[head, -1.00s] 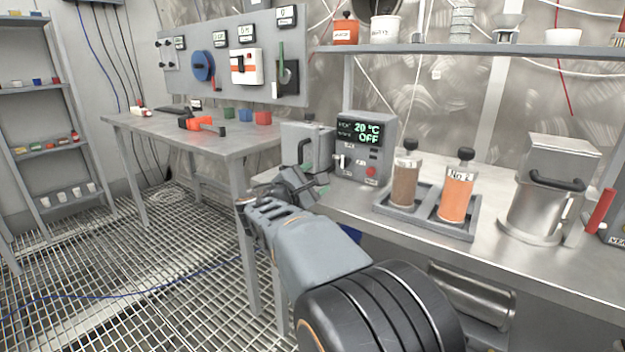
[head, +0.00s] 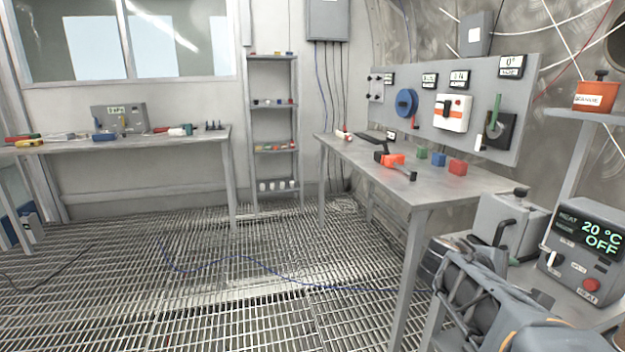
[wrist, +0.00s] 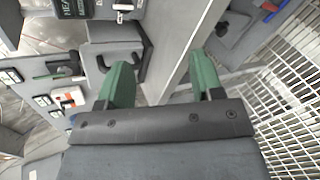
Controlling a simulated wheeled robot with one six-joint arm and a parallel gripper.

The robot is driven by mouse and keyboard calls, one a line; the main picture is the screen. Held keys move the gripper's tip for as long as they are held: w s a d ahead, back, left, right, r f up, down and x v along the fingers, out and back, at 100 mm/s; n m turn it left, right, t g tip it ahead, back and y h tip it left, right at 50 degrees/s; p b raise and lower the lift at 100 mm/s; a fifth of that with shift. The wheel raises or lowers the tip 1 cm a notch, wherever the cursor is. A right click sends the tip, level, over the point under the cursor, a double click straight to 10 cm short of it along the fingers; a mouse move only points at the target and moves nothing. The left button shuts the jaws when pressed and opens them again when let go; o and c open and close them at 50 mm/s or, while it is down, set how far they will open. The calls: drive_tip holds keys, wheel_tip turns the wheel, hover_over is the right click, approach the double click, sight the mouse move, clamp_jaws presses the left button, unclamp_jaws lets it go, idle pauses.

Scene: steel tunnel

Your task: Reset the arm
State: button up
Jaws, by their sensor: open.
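My gripper (wrist: 161,82) shows in the wrist view with its two green fingers wide apart and nothing between them. Behind the fingers are the edge of a grey bench and a grey box with a dark handle (wrist: 118,40). In the head view my arm reaches in from the lower right corner, and the gripper's fingers cannot be made out there. The arm is beside the grey handled box (head: 508,222) and the heater control box reading 20 °C OFF (head: 588,245).
A bench (head: 420,184) holds an orange-and-black tool (head: 394,162) and small green, blue and red blocks, below a wall panel (head: 440,130). A shelf rack (head: 274,104) and another bench (head: 150,146) stand farther back. The grating floor (head: 200,270) is open, with a blue cable across it.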

drive_tip(key=s+a+r+m+y+p, duration=0.4)
drive_tip(key=a+r+y+p, duration=0.2)
drive_tip(key=a+p, duration=0.4)
drive_tip(key=s+a+r+m+y+p, duration=0.4)
drive_tip(key=s+a+r+y+p, duration=0.1)
drive_tip(key=a+p, duration=0.6)
wheel_tip(320, 180, up, 2)
drive_tip(key=shift+r+y+p, duration=0.25)
drive_tip(key=shift+y+p, duration=0.65)
drive_tip(key=shift+p, duration=0.25)
